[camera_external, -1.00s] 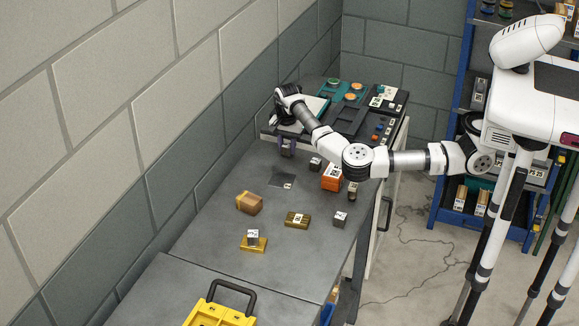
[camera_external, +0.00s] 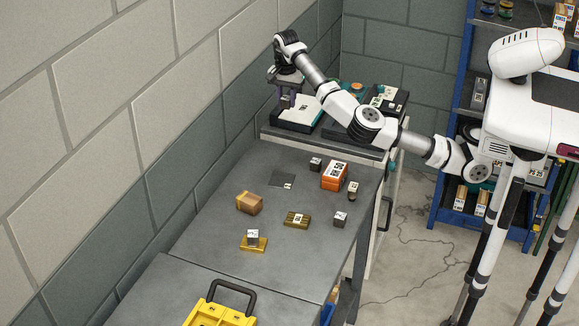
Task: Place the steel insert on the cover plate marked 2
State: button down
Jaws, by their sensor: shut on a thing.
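A dark flat plate (camera_external: 280,179) with a small label lies on the bench. A brass plate (camera_external: 297,221) and a gold plate (camera_external: 262,243) lie nearer the front. A grey cube (camera_external: 252,236) with a label sits on the gold plate. The markings are too small to read, so I cannot tell which plate is marked 2.
Other grey cubes stand at the back (camera_external: 316,163) and right (camera_external: 340,219). An orange box (camera_external: 334,177), a small upright piece (camera_external: 353,190) and a brown box (camera_external: 249,203) are also on the bench (camera_external: 210,225). A yellow case (camera_external: 222,315) stands in front.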

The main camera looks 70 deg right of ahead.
jog(key=b, duration=0.2)
send_over(282, 179)
notch_tip(282, 179, down, 14)
jog(key=shift+a+f+p, duration=0.15)
jog(key=shift+f+p, duration=0.1)
jog(key=shift+p, duration=0.55)
jog(key=shift+f+p, duration=0.4)
jog(key=shift+f, duration=1.85)
jog(key=shift+f, duration=0.2)
jog(key=c, duration=1.1)
grip_release()
jog(key=shift+r, duration=0.15)
notch_tip(282, 179, up, 12)
jog(key=shift+r+b, duration=0.1)
jog(key=shift+b, duration=0.85)
